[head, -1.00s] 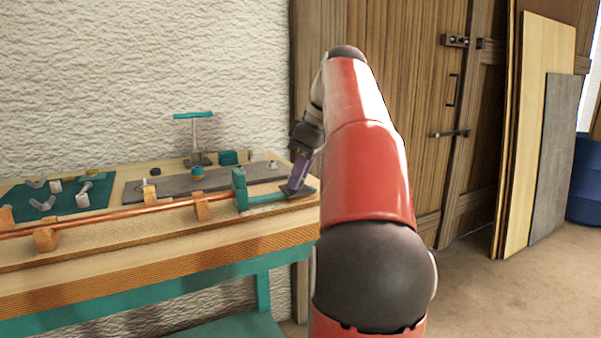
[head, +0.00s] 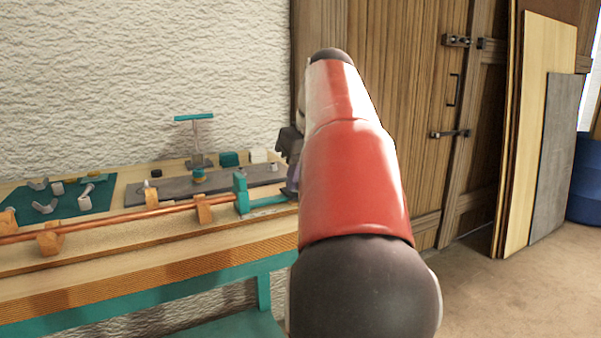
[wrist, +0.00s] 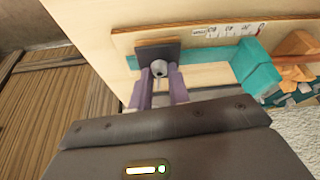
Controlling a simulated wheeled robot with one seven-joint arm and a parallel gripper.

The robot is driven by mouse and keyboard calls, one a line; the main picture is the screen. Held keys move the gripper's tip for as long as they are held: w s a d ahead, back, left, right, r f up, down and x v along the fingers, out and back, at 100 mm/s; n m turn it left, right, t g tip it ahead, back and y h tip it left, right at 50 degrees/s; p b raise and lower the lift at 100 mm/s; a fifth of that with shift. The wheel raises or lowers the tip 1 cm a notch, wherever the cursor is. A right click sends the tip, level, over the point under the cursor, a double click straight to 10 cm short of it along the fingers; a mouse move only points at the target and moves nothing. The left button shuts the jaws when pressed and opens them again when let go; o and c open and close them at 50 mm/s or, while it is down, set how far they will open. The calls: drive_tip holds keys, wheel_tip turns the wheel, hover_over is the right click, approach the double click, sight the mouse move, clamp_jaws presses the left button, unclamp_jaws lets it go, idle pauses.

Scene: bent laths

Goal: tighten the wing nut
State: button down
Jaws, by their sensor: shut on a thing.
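My gripper (wrist: 160,78) has its two purple fingers shut on a small light-grey metal piece, which looks like the wing nut (wrist: 160,68). It sits at a dark square block (wrist: 157,51) at the end of a teal bar (wrist: 203,56). The fingers hide parts of the nut, so its wings' angle is unclear. In the head view my arm covers the nut and most of the gripper; only a bit of purple finger shows. A teal upright block (head: 240,190) stands left of it, at the end of the copper pipe (head: 150,213).
The pipe rests on orange wooden supports (head: 204,209) along the bench (head: 130,270). A ruled scale (wrist: 228,30) lies beside the teal bar. A green mat (head: 95,203) with several grey fittings, a grey slab (head: 225,184) and a teal-handled stand (head: 196,140) are behind.

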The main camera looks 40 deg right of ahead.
drive_tip(key=m, duration=0.1)
drive_tip(key=m+h+p, duration=0.1)
drive_tip(key=m, duration=0.1)
drive_tip(key=shift+a+r+m+g, duration=0.15)
drive_tip(key=shift+a+m+g, duration=0.05)
drive_tip(key=shift+m+g, duration=0.1)
drive_tip(key=m+p, duration=0.1)
drive_tip(key=m+h, duration=0.1)
drive_tip(key=m, duration=0.1)
drive_tip(key=shift+w+a+m+g+h+p, duration=0.1)
drive_tip(key=shift+w+m+g+h+p, duration=0.05)
drive_tip(key=shift+m+g+h+p, duration=0.2)
drive_tip(key=m+g+h, duration=0.1)
drive_tip(key=m, duration=0.2)
drive_tip(key=shift+w+a+m+p, duration=0.1)
drive_tip(key=shift+m+p, duration=0.15)
drive_tip(key=shift+p, duration=0.05)
drive_tip(key=shift+w+m+g, duration=0.1)
drive_tip(key=shift+m+g, duration=0.45)
drive_tip(key=shift+m, duration=0.85)
drive_tip(key=c, duration=1.3)
unclamp_jaws()
drive_tip(key=shift+c, duration=0.2)
